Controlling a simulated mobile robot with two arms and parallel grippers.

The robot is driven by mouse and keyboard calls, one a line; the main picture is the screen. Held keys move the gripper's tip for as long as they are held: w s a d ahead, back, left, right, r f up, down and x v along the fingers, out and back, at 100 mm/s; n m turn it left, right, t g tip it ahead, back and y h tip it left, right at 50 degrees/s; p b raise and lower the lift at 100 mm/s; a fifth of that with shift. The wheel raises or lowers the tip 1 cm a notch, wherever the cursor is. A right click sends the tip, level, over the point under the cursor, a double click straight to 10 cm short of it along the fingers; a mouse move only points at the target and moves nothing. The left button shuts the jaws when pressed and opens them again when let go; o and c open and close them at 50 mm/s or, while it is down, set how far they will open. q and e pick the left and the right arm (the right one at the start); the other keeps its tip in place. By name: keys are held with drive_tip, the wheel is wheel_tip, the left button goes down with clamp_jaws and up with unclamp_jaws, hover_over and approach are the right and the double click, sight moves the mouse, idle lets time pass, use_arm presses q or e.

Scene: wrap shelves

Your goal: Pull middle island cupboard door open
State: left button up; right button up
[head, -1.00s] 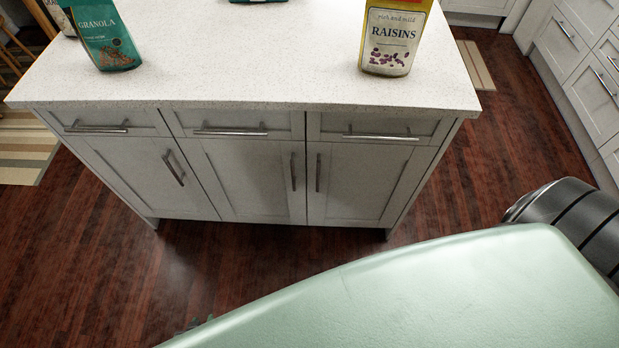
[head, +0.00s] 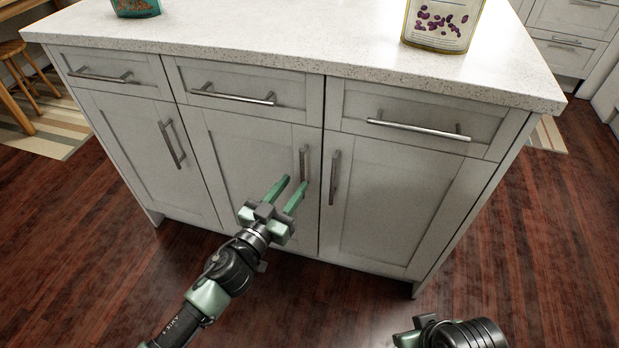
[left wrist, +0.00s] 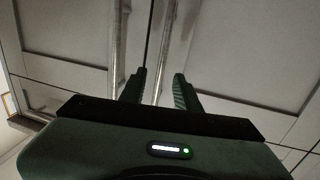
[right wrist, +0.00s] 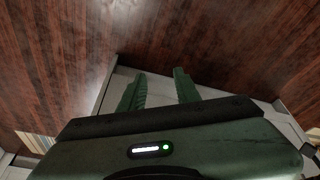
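The middle cupboard door (head: 250,165) of the white island is closed, with an upright metal handle (head: 303,163) near its right edge. My left gripper (head: 293,181) is open in front of this door, its green fingertips just left of and below the handle in the head view. In the left wrist view the handle bar (left wrist: 163,55) appears between the two spread fingers (left wrist: 160,88); contact does not show. My right gripper (right wrist: 157,82) is open and empty in the right wrist view. Only part of it shows at the head view's bottom edge.
The right door's handle (head: 335,177) stands close beside the middle one. Drawers with bar handles (head: 234,95) run above the doors. A raisins package (head: 440,22) and a teal package (head: 136,8) stand on the worktop (head: 290,40).

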sight(301, 174)
use_arm(q)
drive_tip(key=x, duration=0.4)
drive_tip(key=shift+w+d+b, duration=0.1)
drive_tip(key=shift+w+b, duration=0.05)
drive_tip(key=shift+b, duration=0.15)
drive_tip(key=shift+w+d, duration=0.35)
drive_tip(key=shift+w, duration=0.3)
clamp_jaws()
use_arm(e)
drive_tip(key=w, duration=0.1)
drive_tip(key=w+t, duration=0.1)
drive_tip(key=shift+w+a+r, duration=0.1)
drive_tip(key=shift+w+a, duration=0.3)
